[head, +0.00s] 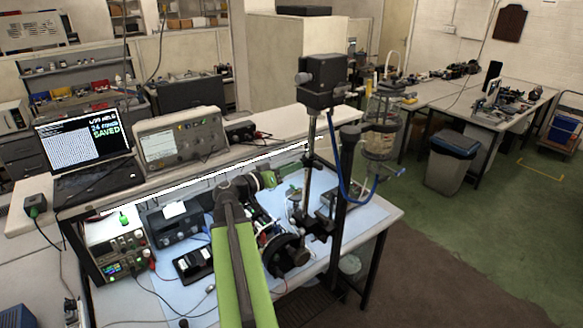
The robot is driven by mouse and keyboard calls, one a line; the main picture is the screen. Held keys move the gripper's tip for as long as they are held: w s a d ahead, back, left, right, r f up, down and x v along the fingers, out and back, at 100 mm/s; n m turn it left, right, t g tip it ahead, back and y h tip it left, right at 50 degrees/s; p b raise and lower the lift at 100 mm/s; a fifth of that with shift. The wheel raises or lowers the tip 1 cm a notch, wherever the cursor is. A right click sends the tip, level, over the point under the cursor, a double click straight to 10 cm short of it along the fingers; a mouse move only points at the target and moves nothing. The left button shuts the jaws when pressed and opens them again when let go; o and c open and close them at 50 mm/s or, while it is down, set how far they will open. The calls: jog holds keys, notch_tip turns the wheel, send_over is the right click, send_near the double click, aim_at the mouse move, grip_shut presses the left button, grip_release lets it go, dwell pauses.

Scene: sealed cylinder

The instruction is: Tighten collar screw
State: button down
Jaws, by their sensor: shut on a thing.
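My green and dark arm reaches up from the bottom centre, and its green-tipped end, with my gripper (269,179), is over the lit bench beside the upright metal post (309,160). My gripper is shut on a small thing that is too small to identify. The post carries a dark box-shaped head (323,80) and a dark clamp (318,224) low down. A clear glass cylinder (381,112) stands upright to the right on a dark bracket (352,133). A collar screw cannot be told apart at this size.
The blue-topped bench (362,222) holds a power supply (116,243), a dark round part (284,254) and loose cables. A laptop (84,144) and an oscilloscope (180,138) stand on the shelf. A blue tube (340,180) hangs near the post. Open floor lies to the right.

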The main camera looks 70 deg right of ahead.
jog(key=n, duration=0.6)
jog(key=shift+t+p, duration=0.3)
jog(key=shift+p, duration=0.05)
jog(key=shift+n, duration=0.4)
jog(key=c, duration=1.2)
grip_release()
jog(key=shift+s, duration=0.1)
jog(key=shift+o, duration=0.2)
